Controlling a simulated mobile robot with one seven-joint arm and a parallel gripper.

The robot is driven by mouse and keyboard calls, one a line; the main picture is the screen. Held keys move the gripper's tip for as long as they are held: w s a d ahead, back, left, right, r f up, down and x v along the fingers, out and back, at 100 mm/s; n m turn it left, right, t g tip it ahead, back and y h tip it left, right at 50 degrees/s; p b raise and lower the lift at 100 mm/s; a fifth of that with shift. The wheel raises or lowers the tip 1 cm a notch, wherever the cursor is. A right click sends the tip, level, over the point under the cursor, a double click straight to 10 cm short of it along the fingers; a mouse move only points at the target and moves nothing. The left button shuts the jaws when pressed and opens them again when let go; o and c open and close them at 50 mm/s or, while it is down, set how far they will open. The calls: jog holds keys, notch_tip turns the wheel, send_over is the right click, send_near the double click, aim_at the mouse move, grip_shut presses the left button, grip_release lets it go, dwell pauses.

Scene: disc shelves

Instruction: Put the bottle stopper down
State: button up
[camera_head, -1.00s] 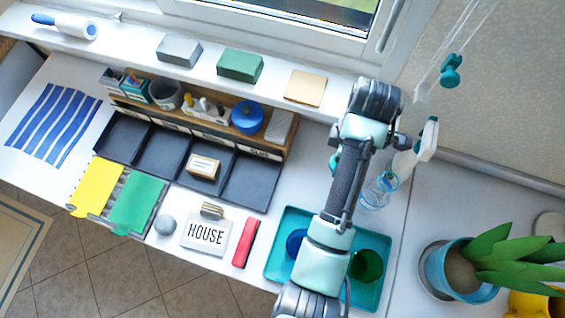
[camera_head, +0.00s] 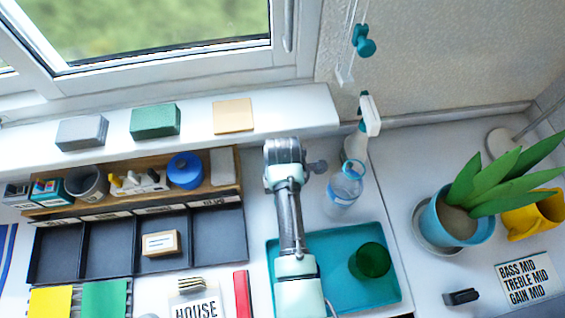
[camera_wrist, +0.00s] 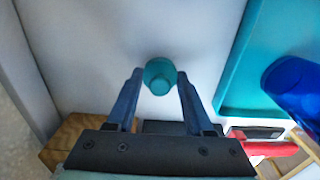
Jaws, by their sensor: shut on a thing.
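The bottle stopper (camera_wrist: 160,76) is a small teal knob with a round end. In the wrist view it sits between the two fingertips of my gripper (camera_wrist: 158,80), which is shut on it. White tabletop shows behind the stopper; I cannot tell the exact gap to it. In the head view my wrist hides the fingers and stopper. A clear bottle (camera_head: 343,190) with a blue band stands on the table to the right of my wrist.
The teal tray (camera_head: 330,240) holds a green cup (camera_head: 371,261); a blue cup (camera_wrist: 297,85) shows by it in the wrist view. A spray bottle (camera_head: 369,115), a potted plant (camera_head: 457,220) and a desk organizer (camera_head: 120,198) stand around. White table left of the clear bottle is free.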

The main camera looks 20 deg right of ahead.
jog(key=shift+f, duration=0.5)
jog(key=shift+f, duration=0.1)
jog(key=o, duration=1.3)
notch_tip(320, 180, up, 11)
jog(key=shift+w+f+p, duration=0.1)
jog(key=shift+p, duration=0.55)
jog(key=shift+r, duration=0.75)
